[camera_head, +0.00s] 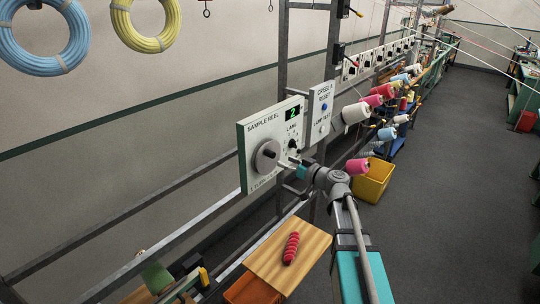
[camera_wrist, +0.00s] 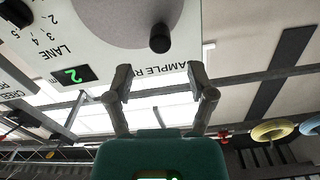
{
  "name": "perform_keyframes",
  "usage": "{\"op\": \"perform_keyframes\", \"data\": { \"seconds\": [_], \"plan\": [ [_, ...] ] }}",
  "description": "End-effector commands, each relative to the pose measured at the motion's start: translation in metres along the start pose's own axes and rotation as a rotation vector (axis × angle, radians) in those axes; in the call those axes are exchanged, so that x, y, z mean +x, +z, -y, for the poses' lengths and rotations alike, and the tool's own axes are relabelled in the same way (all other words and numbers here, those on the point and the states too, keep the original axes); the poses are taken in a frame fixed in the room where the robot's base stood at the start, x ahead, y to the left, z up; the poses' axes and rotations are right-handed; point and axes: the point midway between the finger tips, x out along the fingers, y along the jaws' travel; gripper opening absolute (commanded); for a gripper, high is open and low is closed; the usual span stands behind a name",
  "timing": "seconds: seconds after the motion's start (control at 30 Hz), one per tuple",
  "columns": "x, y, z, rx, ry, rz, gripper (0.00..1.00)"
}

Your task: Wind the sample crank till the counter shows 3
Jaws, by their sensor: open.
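The sample reel panel (camera_head: 255,133) is a white board on the metal frame. Its grey crank disc (camera_head: 264,165) has a dark knob, and the disc fills the top of the wrist view (camera_wrist: 115,22). The dark crank knob (camera_wrist: 160,40) stands out near the disc's edge. The counter (camera_head: 292,113) shows a green 2, also readable upside down in the wrist view (camera_wrist: 73,75). My gripper (camera_wrist: 160,78) is open and empty, with the knob just beyond its fingertips and no contact visible. In the head view my gripper (camera_head: 287,162) is right of the disc, partly hidden by my wrist.
A lane selector knob (camera_head: 292,144) sits under the counter. A creel reset and lamp test panel (camera_head: 321,112) is close on the right. Below are a wooden board (camera_head: 270,255) with a red yarn twist (camera_head: 291,248) and a yellow bin (camera_head: 372,181). The grey floor at right is open.

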Motion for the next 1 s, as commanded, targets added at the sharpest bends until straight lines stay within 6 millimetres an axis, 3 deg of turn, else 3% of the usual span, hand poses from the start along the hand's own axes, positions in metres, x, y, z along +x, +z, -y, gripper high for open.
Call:
{"op": "perform_keyframes", "data": {
  "seconds": [0.2,0.43,0.63,0.97,1.0],
  "plan": [
    [0.036,0.000,-0.001,0.000,-0.002,0.000,0.71],
    [0.064,0.000,-0.001,0.000,-0.001,0.000,0.71],
    [0.075,0.000,-0.001,0.000,0.000,0.000,0.71],
    [0.077,0.000,0.000,0.000,0.001,0.000,0.71],
    [0.077,0.000,0.000,0.000,0.000,0.000,0.67]
  ]
}}
